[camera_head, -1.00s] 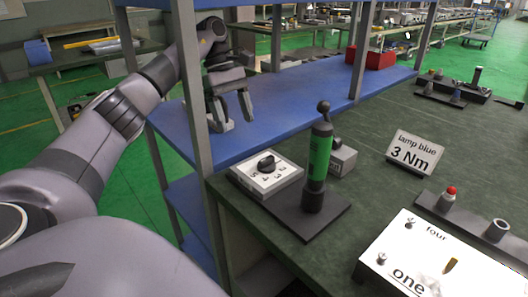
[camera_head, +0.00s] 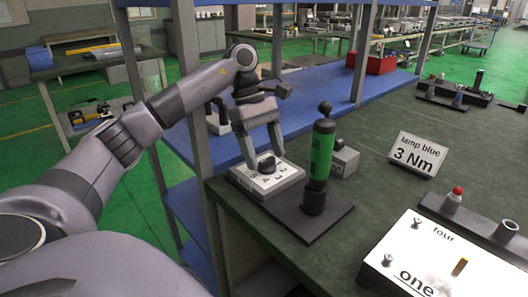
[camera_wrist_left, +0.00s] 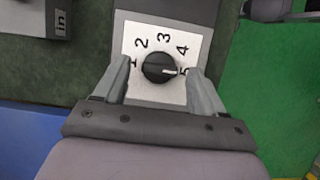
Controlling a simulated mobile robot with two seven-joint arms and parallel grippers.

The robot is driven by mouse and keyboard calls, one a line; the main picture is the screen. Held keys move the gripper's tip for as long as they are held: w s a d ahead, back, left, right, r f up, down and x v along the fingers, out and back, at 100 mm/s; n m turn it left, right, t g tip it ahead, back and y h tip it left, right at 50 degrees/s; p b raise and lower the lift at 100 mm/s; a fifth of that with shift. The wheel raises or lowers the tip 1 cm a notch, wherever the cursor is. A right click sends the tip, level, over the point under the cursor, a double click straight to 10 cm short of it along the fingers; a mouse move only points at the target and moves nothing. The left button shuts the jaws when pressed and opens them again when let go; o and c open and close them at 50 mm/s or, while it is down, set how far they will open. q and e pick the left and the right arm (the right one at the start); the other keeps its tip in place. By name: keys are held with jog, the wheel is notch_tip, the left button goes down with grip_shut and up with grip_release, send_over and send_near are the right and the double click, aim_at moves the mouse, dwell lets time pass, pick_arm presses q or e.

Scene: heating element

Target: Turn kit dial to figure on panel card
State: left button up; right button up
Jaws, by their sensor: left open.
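The kit dial is a black knob (camera_head: 266,163) on a grey box with a white face (camera_head: 285,178), near the bench's left edge. In the left wrist view, the knob (camera_wrist_left: 158,68) has the figures 1 to 5 around it, and its white mark points right, at 5. The panel card (camera_head: 418,154) stands tilted on the bench and reads "lamp blue 3 Nm". My left gripper (camera_head: 262,158) is open, its fingers at the two sides of the knob with gaps in the left wrist view (camera_wrist_left: 157,75). My right gripper is not in view.
A green cylinder tool (camera_head: 320,155) stands upright on a dark plate just right of the dial box. A small grey box (camera_head: 343,160) is behind it. A shelf post (camera_head: 187,80) stands left of the dial. A white panel (camera_head: 440,262) lies at front right.

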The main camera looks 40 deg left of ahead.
pick_arm(q)
jog(key=shift+f, duration=0.1)
jog(key=c, duration=1.1)
jog(key=shift+o, duration=0.2)
jog(key=shift+n, duration=0.3)
jog(key=n, duration=0.1)
jog(key=n+t, duration=0.1)
jog(key=n, duration=0.1)
jog(key=shift+s+n+t, duration=0.25)
jog(key=shift+n+t, duration=0.05)
jog(key=n, duration=0.2)
jog(key=n+t+y, duration=0.1)
jog(key=n, duration=0.1)
jog(key=shift+s+t, duration=0.15)
jog(key=shift+t, duration=0.15)
jog(key=n, duration=0.1)
jog(key=n+y, duration=0.1)
jog(key=n, duration=0.1)
jog(key=n+t, duration=0.1)
jog(key=n, duration=0.1)
jog(key=shift+s+d+p, duration=0.1)
jog(key=shift+d+p, duration=0.15)
jog(key=shift+p, duration=0.1)
jog(key=shift+d+n+t+y, duration=0.15)
jog(key=shift+n+y, duration=0.4)
jog(key=shift+n, duration=0.6)
jog(key=shift+n+t+y, duration=0.15)
jog(key=shift+n+y, duration=0.4)
jog(key=shift+n, duration=0.6)
